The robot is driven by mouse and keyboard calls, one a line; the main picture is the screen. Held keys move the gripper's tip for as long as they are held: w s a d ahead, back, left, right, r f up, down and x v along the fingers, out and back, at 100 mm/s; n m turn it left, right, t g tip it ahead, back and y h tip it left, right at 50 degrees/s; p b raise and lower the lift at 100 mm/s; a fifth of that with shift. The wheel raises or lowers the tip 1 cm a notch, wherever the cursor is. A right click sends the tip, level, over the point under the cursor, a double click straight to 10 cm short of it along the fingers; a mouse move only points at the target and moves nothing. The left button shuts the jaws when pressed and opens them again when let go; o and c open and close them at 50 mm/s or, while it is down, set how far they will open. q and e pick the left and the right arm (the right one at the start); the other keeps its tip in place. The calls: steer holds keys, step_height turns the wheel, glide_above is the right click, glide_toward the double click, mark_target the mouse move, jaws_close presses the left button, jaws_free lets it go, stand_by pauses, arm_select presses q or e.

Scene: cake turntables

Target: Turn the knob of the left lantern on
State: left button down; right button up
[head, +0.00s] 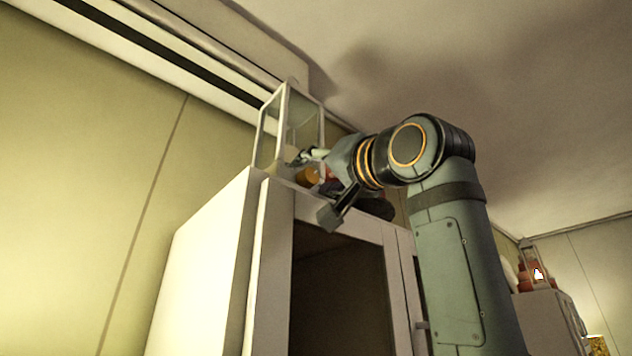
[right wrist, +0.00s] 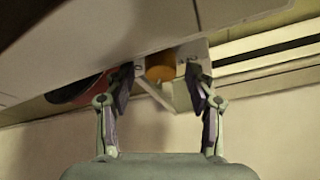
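The left lantern (head: 262,143), a pale open frame with clear panes, stands on top of the tall white cabinet. A small orange-brown knob (head: 307,177) shows low at its right side, partly hidden by my gripper. My right gripper (head: 320,184) is right at the knob, with its fingers spread. In the right wrist view the orange knob (right wrist: 160,67) appears between the two open fingertips (right wrist: 158,82), with space on both sides. I cannot tell how deep between the fingers it is. My left gripper is not in view.
The white cabinet (head: 208,265) has a dark open front. A dark round thing (head: 376,208) lies on its top, close beside my right gripper. A second lantern (head: 530,252) with a bright spot inside stands on a lower cabinet (head: 545,318) at far right. The ceiling is close above.

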steer(key=v, duration=1.2)
steer(key=shift+a, duration=0.1)
